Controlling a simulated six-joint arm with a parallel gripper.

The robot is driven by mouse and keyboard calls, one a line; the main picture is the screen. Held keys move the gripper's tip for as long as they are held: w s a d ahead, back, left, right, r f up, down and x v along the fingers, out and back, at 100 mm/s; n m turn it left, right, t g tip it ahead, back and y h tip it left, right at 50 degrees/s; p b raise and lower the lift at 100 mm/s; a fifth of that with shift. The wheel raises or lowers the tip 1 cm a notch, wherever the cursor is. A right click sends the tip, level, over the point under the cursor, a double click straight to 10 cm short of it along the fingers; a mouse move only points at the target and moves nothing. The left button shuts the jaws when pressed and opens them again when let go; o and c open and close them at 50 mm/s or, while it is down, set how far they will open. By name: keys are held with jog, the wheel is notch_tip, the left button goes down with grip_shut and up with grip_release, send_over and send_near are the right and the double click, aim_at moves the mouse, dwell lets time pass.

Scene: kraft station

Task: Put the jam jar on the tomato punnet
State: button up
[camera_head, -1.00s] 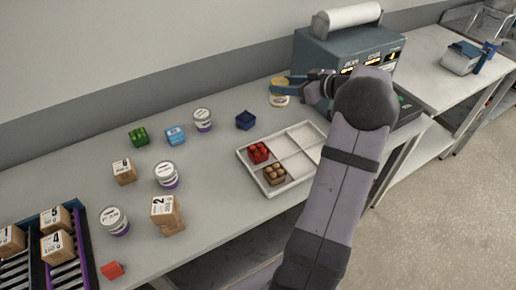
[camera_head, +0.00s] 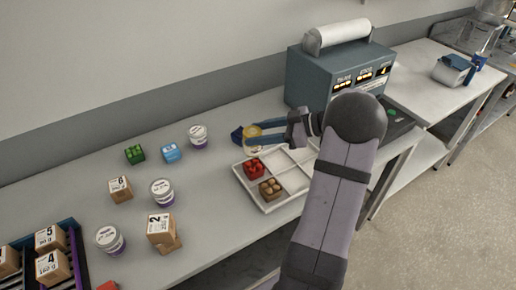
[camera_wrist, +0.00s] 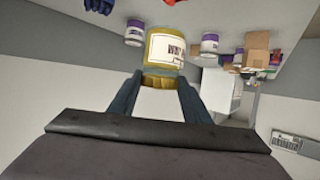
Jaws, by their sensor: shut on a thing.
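The jam jar (camera_head: 251,146), with a yellow lid and pale label, is held between the fingers of my gripper (camera_head: 266,137). It is off the table, over the back left edge of the white tray. The wrist view shows the jar (camera_wrist: 166,50) between the two blue fingers, label facing the camera. The tomato punnet (camera_head: 253,168), red, sits in the tray's left back compartment. In the head view it is just below the jar and apart from it. A red thing at the wrist view's top edge is too cut off to identify.
The white tray (camera_head: 258,200) also holds a brown punnet (camera_head: 270,188); its other visible compartments are empty. A blue punnet (camera_head: 237,134) is partly hidden behind the jar. White tubs, small boxes and green and light blue punnets stand left. A scale (camera_head: 310,75) stands behind right.

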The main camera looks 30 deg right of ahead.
aim_at(259, 147)
jog(key=shift+f+p, duration=0.55)
jog(key=shift+f, duration=2.3)
jog(key=shift+f, duration=0.15)
jog(key=o, duration=1.4)
jog(key=shift+c, duration=0.2)
jog(key=shift+s+d+r, duration=0.2)
jog(key=shift+d, duration=0.05)
jog(key=b+v, duration=0.4)
jog(key=v, duration=0.7)
jog(key=shift+s, duration=0.2)
jog(key=shift+w+d, duration=0.1)
